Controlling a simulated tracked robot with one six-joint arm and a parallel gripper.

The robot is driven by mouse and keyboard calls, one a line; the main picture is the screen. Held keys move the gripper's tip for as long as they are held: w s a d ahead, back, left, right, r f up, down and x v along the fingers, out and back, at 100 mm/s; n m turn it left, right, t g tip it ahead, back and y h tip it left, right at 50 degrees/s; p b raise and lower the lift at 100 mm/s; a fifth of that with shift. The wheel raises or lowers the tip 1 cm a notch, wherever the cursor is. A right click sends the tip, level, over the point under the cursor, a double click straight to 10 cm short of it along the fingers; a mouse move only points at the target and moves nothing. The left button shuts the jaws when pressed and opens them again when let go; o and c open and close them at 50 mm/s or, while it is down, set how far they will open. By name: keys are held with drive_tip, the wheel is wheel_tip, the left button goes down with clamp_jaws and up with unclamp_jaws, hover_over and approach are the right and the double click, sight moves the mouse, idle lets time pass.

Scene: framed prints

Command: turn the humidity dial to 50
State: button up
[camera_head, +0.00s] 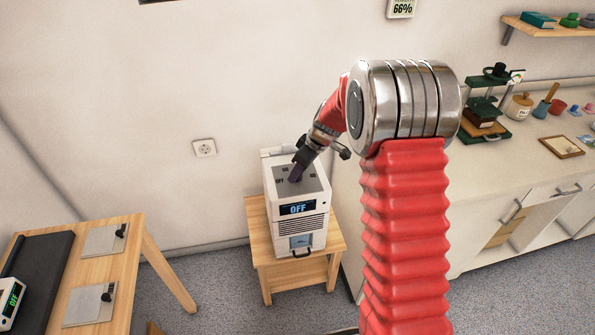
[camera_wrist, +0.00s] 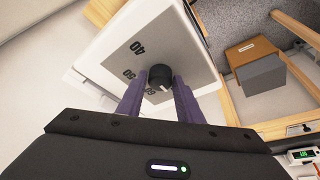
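The humidity dial (camera_wrist: 160,76) is a small black knob on the grey top panel of a white humidifier (camera_wrist: 192,45), clear in the wrist view. Printed marks 40, 50 and 60 curve around its left side. A pale mark on the knob faces the lower right, away from the 50. In the head view the humidifier (camera_head: 297,222) stands on a wooden stand and its display reads OFF. My gripper (camera_head: 295,175) points down at its top; the dial is hidden there. In the wrist view my gripper (camera_wrist: 158,88) has its purple fingers apart, one either side of the knob; contact is unclear.
A wall display (camera_head: 402,8) reads 66%. A wooden table (camera_head: 136,260) with a dark mat stands at left. A counter (camera_head: 500,170) with a green press and small pots is at right.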

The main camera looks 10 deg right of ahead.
drive_tip(key=c, duration=0.6)
drive_tip(key=shift+a, duration=0.15)
